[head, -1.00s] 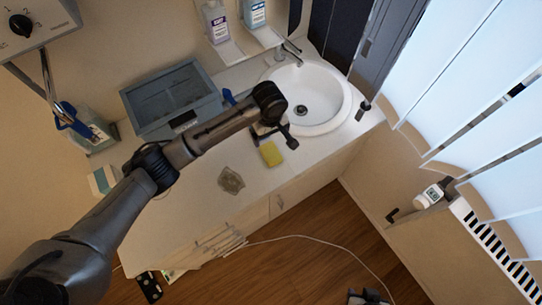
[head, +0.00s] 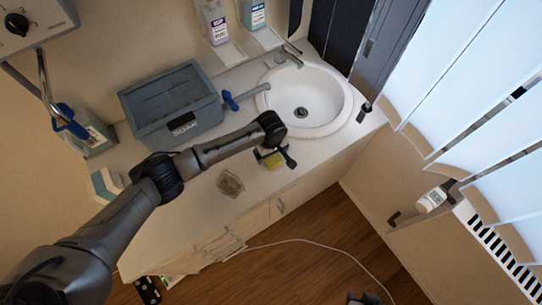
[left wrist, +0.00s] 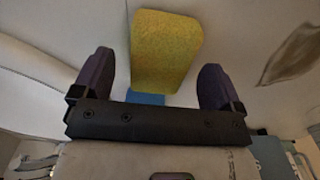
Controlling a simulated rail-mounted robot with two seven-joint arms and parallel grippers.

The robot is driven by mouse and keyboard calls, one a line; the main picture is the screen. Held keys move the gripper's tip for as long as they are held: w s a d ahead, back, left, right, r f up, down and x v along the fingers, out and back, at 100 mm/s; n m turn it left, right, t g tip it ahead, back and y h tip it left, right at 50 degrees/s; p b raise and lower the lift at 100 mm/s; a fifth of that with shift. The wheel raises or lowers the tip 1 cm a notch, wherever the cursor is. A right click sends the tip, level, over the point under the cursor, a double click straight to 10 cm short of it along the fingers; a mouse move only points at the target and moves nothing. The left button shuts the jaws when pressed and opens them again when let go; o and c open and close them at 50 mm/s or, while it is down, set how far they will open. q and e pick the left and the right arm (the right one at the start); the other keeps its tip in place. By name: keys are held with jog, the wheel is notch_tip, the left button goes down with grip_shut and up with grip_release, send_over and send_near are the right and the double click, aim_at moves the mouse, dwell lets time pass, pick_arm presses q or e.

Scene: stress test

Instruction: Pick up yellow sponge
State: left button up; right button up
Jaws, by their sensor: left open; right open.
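The yellow sponge (head: 276,160) lies on the white counter in front of the sink, partly hidden by my left gripper. In the left wrist view the yellow sponge (left wrist: 165,50) shows between and ahead of the two fingers, with a blue strip at its near end. My left gripper (head: 274,157) is open over the sponge, its fingers on either side; I cannot tell whether they touch it. In the left wrist view its fingers (left wrist: 155,75) are spread wide. My right gripper (head: 363,298) shows only partly at the bottom edge, low over the floor and far from the sponge.
The round sink (head: 325,100) is behind the sponge. A grey-blue bin (head: 170,125) stands at the back left of the counter (head: 200,200). A crumpled brownish item (head: 230,183) lies left of the sponge. Soap bottles (head: 214,22) hang on the wall. A cable (head: 330,250) crosses the floor.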

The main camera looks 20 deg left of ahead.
pick_arm(q)
jog(key=shift+f, duration=0.85)
jog(key=shift+c, duration=0.4)
jog(key=c, duration=0.9)
